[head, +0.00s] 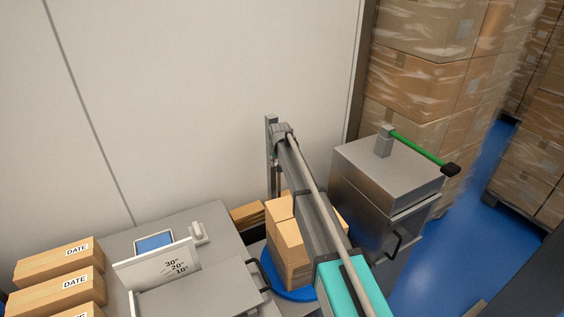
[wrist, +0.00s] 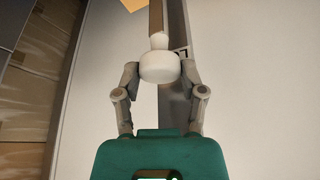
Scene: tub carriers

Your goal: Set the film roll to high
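In the wrist view a white rounded piece (wrist: 160,66) with a narrow neck and a brown strip beyond it sits between the fingers of my gripper (wrist: 160,76). It may be part of the film roll; I cannot tell. The fingers lie close at both sides, but whether they press on it is unclear. A dark grey post (wrist: 177,100) with a small dark mark runs behind. In the head view a grey mast (head: 271,150) stands against the wall, and my arm reaches to its upper part. My gripper cannot be made out there, nor can a height setting.
Cartons (head: 289,242) stand on a blue round base (head: 299,294), partly behind my arm. A grey cabinet (head: 375,200) with a green lever (head: 418,148) stands right. A grey bench (head: 205,225) with an angle-marked plate (head: 150,268) and DATE boxes (head: 55,262) is left. Wrapped cartons (head: 425,90) stand behind.

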